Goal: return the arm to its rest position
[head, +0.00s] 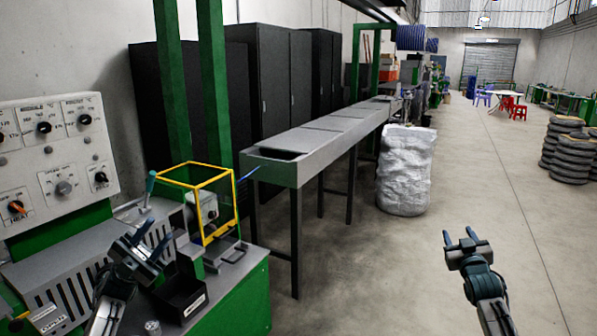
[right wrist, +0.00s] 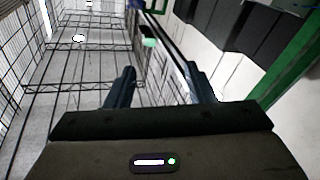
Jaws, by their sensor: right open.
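My right gripper (head: 460,235) is raised over the open floor at the right, its two fingers apart with nothing between them. In the right wrist view its fingers (right wrist: 162,82) also stand apart and empty. My left gripper (head: 148,243) is at the lower left, in front of the green machine (head: 240,295). Its fingers look apart, and I see nothing held in them. A short piece of blue cable (head: 249,173) shows at the near end of the long grey trough (head: 300,170), apart from both grippers.
A yellow-framed guard box (head: 206,232) and a black bin (head: 183,296) are close to my left gripper. A control panel (head: 60,150) stands at the left. A white sack (head: 405,170) stands beside the trough. The floor around my right gripper is clear.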

